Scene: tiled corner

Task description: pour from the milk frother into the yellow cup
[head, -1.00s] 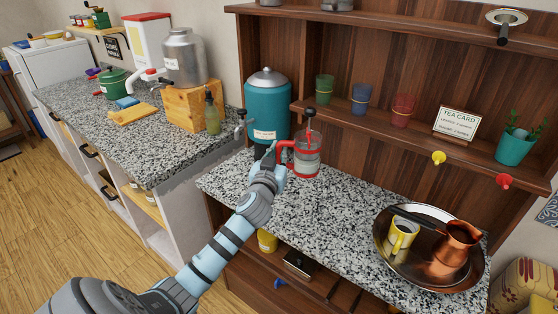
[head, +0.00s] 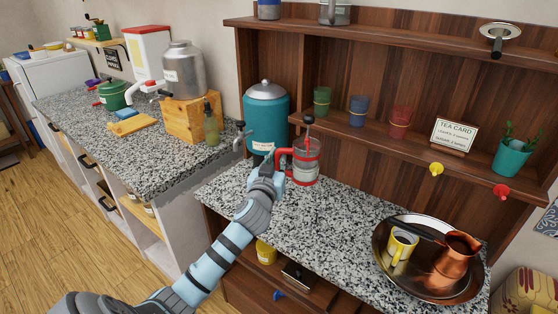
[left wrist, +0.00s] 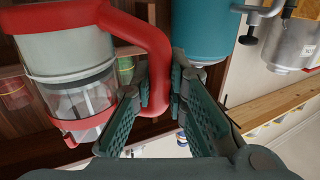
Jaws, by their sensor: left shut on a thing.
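The milk frother (head: 305,169) is a clear jar with a red rim, base and handle and a plunger knob on top. It is upright at the left of the stone counter, in front of the teal urn. My left gripper (head: 277,164) is shut on its red handle. In the left wrist view the fingers (left wrist: 160,88) are on either side of the handle (left wrist: 157,55), with the jar (left wrist: 65,55) at left. I cannot tell whether its base touches the counter. The yellow cup (head: 398,249) stands on a round metal tray (head: 383,262) at the right. My right gripper is not in view.
A copper pot (head: 456,255) with a dark handle is beside the cup on the tray. The teal urn (head: 266,117) is close behind the frother. Shelves with coloured cups and a tea card (head: 454,135) line the back. The counter (head: 340,214) between frother and tray is clear.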

